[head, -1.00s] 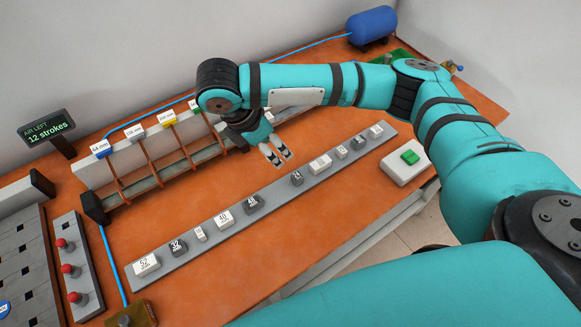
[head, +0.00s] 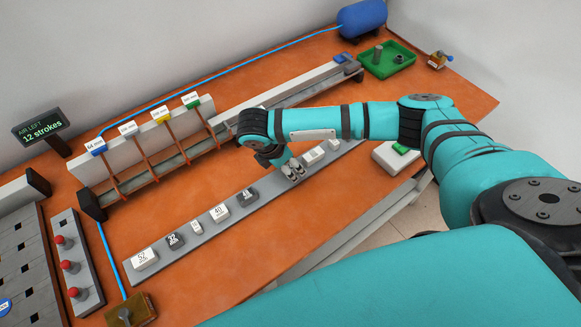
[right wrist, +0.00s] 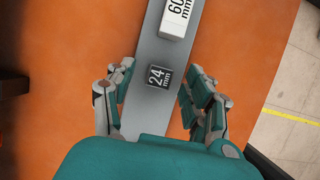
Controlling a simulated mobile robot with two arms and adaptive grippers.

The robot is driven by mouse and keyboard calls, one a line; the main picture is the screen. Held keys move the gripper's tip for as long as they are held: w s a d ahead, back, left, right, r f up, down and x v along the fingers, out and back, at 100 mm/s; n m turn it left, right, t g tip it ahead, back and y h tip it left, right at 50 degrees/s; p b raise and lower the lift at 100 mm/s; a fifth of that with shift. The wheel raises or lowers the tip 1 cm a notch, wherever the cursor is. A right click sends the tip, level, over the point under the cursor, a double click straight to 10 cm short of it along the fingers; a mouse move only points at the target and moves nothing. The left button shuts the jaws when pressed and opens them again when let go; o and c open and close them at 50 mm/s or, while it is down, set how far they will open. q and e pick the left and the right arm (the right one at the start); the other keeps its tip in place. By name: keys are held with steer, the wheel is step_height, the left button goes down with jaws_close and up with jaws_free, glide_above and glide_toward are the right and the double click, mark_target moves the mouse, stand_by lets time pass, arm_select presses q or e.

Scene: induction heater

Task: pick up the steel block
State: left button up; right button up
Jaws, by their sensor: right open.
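A small dark grey steel-looking block marked 24 mm (right wrist: 158,76) lies on the grey strip (right wrist: 150,120) in the right wrist view. My right gripper (right wrist: 157,70) is open, with one finger on each side of that block and nothing held. In the head view my right gripper (head: 293,170) is over the strip and hides the 24 mm block. Other dark blocks, marked 32 (head: 175,240) and 48 (head: 247,196), lie further left on the strip. My left gripper is not in view.
A white 60 mm block (right wrist: 178,15) lies beside the 24 mm block. More white blocks, such as 40 (head: 219,213) and 52 (head: 144,259), share the strip. A white box with a green button (head: 400,152) stands right; a green tray (head: 400,70) stands behind.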

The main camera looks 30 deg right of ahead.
steer(key=shift+d+f, duration=0.2)
steer(key=shift+f, duration=0.25)
jaws_close()
steer(key=shift+r, duration=0.1)
